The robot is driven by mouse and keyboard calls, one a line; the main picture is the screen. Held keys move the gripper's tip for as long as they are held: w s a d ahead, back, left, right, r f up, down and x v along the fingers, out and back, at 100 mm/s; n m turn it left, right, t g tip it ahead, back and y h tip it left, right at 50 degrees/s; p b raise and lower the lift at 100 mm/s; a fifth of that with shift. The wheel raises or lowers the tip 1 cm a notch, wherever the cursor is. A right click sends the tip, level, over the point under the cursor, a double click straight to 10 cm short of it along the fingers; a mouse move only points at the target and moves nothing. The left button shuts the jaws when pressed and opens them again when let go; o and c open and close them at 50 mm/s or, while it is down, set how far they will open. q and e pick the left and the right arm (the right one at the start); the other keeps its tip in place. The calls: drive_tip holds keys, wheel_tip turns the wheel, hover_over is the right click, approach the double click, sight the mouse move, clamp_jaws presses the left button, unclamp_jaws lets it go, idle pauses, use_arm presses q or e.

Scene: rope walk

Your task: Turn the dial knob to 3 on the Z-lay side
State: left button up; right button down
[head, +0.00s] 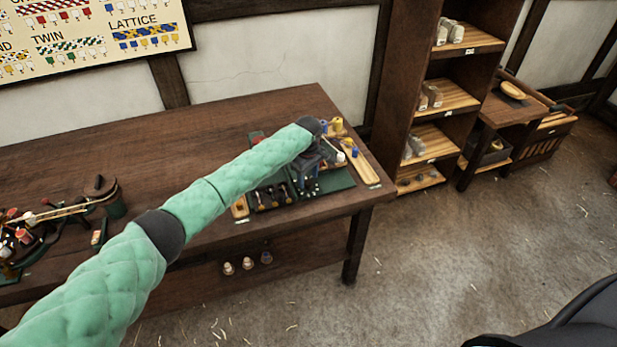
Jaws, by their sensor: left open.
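My left arm reaches in from the lower left across the wooden table. My left gripper (309,184) is at its end, open and pointing down over the dark green board (338,179) near the table's right end. The gripper and forearm cover part of the gear on this board. I cannot make out the dial knob, its number or the Z-lay marking; they are hidden or too small to tell. My right gripper is not in view.
The wooden table (215,120) is clear at the back middle. A light wooden piece (360,166) lies right of the gripper. A dark round device with cords (103,193) stands at left. Shelves (455,90) stand beyond the right end. Several small bobbins (247,263) sit below the tabletop.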

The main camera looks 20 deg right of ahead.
use_arm(q)
drive_tip(key=shift+f, duration=0.9)
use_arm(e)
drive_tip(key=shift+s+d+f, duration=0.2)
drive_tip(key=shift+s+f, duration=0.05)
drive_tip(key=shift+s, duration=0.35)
use_arm(q)
drive_tip(key=c, duration=1)
drive_tip(key=shift+o, duration=0.2)
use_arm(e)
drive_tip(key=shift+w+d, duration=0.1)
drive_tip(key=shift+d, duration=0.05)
